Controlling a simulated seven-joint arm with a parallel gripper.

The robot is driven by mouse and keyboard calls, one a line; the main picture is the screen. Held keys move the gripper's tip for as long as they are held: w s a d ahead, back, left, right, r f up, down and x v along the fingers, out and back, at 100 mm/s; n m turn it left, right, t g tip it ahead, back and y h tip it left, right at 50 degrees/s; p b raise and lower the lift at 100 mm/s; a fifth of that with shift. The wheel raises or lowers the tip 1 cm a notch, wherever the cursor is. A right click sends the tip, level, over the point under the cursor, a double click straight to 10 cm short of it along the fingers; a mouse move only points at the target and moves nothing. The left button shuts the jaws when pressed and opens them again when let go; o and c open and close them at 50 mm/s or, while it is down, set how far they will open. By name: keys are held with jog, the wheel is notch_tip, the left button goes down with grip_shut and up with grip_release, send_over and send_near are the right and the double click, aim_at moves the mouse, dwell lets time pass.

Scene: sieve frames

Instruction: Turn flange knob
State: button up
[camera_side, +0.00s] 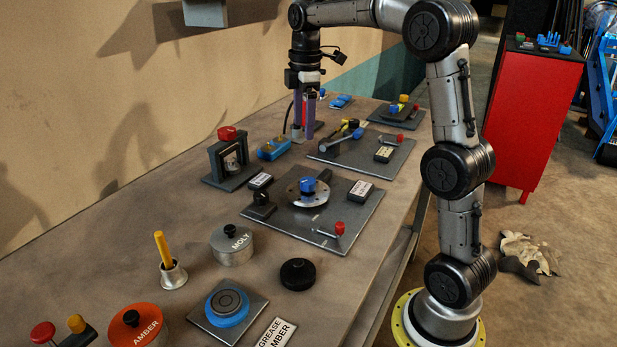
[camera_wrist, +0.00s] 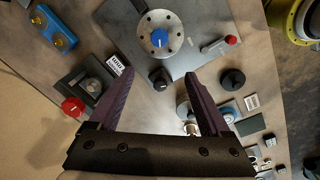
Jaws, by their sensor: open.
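A round metal flange (camera_side: 292,193) lies on a dark plate (camera_side: 335,232) in the middle of the table. The blue flange knob (camera_side: 307,185) stands at its centre. In the wrist view the flange (camera_wrist: 174,22) and blue knob (camera_wrist: 159,38) lie near the top, beyond the fingertips. My gripper (camera_side: 303,136) is above the table, farther back than the flange and apart from the knob. Its purple fingers are spread in the wrist view (camera_wrist: 147,82), with nothing held between them.
A red-knobbed lever (camera_side: 339,229) and a black knob block (camera_side: 260,205) share the flange's plate. A red-topped gauge stand (camera_side: 227,155) and a blue block (camera_side: 273,149) stand near my gripper. A MOLY tin (camera_side: 231,245) and a loose black knob (camera_side: 297,274) stand in front.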

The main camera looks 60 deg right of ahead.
aim_at(309, 180)
jog(key=shift+m+g, duration=0.3)
jog(key=f, duration=0.5)
jog(key=d+f, duration=0.1)
jog(key=f, duration=0.5)
jog(key=d+f, duration=0.1)
jog(key=f, duration=0.4)
jog(key=shift+f, duration=0.15)
grip_shut()
